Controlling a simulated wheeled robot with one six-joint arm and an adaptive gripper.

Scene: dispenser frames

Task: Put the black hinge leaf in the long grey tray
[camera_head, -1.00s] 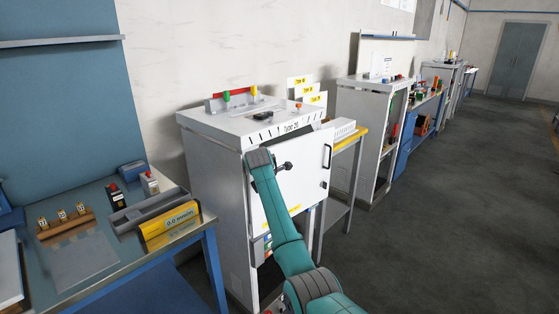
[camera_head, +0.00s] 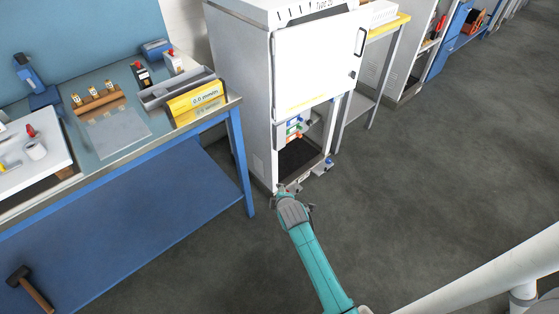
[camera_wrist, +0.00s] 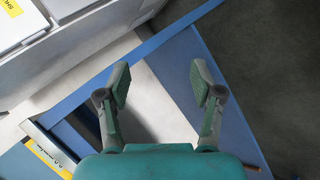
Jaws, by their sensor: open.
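The long grey tray (camera_head: 178,88) lies on the workbench, near its right end, behind a yellow labelled block (camera_head: 195,101). I cannot pick out the black hinge leaf in either current view; the cabinet's top is mostly cut off by the upper edge of the head view. My gripper (camera_head: 288,189) is low in front of the cabinet's foot, right of the bench and well apart from the tray. In the wrist view its two fingers (camera_wrist: 161,72) are spread, with nothing between them.
The blue workbench (camera_head: 236,150) also holds a wooden rack (camera_head: 98,97) and small bottles. Grey floor (camera_head: 440,160) is clear to the right.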

